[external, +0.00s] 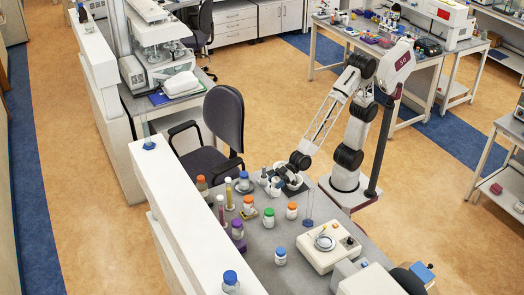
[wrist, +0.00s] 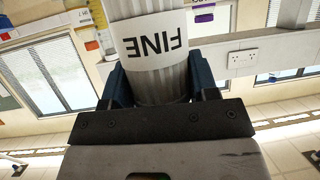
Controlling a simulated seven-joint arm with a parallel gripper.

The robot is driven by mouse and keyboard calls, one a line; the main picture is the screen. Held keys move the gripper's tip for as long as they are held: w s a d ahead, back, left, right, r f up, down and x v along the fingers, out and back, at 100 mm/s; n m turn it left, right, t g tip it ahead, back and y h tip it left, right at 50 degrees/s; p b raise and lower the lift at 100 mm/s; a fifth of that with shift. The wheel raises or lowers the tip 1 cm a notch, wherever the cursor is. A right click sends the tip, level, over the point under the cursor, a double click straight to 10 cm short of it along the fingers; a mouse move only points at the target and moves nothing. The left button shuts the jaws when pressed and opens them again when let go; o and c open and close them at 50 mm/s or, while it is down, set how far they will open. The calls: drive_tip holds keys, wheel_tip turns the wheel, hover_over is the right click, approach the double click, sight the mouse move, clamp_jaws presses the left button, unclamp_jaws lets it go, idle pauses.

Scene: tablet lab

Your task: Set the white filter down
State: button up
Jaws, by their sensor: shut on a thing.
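The white filter (wrist: 152,40) is a ribbed white cylinder with a white band printed "FINE", which reads upside down in the wrist view. My gripper (wrist: 155,86) is shut on it, with a dark blue jaw at each side of the cylinder. The filter's far end runs out of the top of the wrist view. In the external view my gripper (external: 290,183) is low over the far edge of the grey bench (external: 262,236). Small white shapes are beside it there, and I cannot tell which is the filter or whether it touches the bench.
Bottles with orange (external: 292,206), green (external: 268,213) and blue (external: 280,252) caps stand on the bench in front of my gripper. A white balance-like device (external: 325,248) is at the right. An office chair (external: 222,125) stands behind the bench, to the left.

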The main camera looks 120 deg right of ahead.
drive_tip(key=shift+w+a+r, duration=0.3)
drive_tip(key=shift+w+a, duration=0.1)
drive_tip(key=shift+w, duration=0.1)
drive_tip(key=w+a+r+n+g+y, duration=0.25)
drive_tip(key=w+a+n+y, duration=0.2)
drive_tip(key=a, duration=0.45)
drive_tip(key=w+a+r+n+g+y, duration=0.1)
drive_tip(key=w+a+n+g+y, duration=0.3)
drive_tip(key=a, duration=0.5)
drive_tip(key=s+a+f+n+g+y, duration=0.2)
drive_tip(key=a+f+n+g+y, duration=0.1)
drive_tip(key=a+f+n+g, duration=0.1)
drive_tip(key=shift+a+n, duration=0.65)
drive_tip(key=shift+n, duration=0.5)
drive_tip(key=shift+y, duration=0.25)
wheel_tip(320, 180, down, 6)
drive_tip(key=shift+f, duration=0.1)
drive_tip(key=shift+f, duration=1.9)
